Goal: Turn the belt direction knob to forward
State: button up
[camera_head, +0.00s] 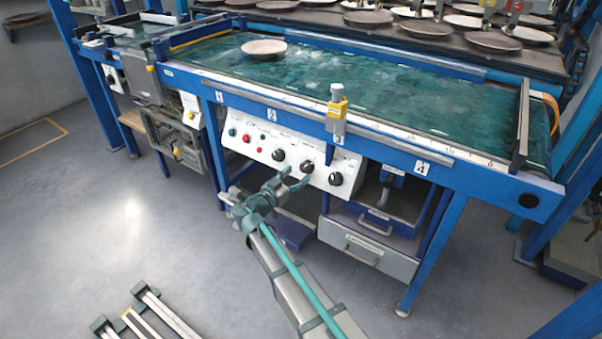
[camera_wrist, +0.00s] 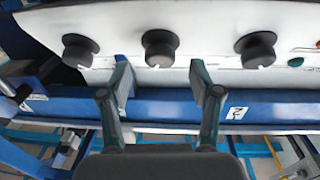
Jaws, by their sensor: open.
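A white control panel (camera_head: 255,145) on the front of the blue-framed belt machine carries three black knobs. In the head view they are the left knob (camera_head: 278,155), middle knob (camera_head: 306,166) and right knob (camera_head: 335,178). The labels are too small to tell which one is belt direction. My gripper (camera_head: 294,180) is open and empty in front of the panel. In the wrist view, the middle knob (camera_wrist: 160,46) lies above and between the spread fingertips (camera_wrist: 160,80), with no visible contact. The other knobs (camera_wrist: 78,50) (camera_wrist: 256,48) lie outside the fingers.
Red and green buttons (camera_head: 246,138) sit left of the knobs. A plate (camera_head: 264,49) lies on the green belt (camera_head: 370,80). A grey drawer (camera_head: 365,247) is below right. Open floor lies in front.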

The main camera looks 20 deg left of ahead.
aim_at(303, 170)
jog(key=shift+x, duration=1.5)
jog(key=c, duration=1.1)
jog(key=shift+c, duration=0.2)
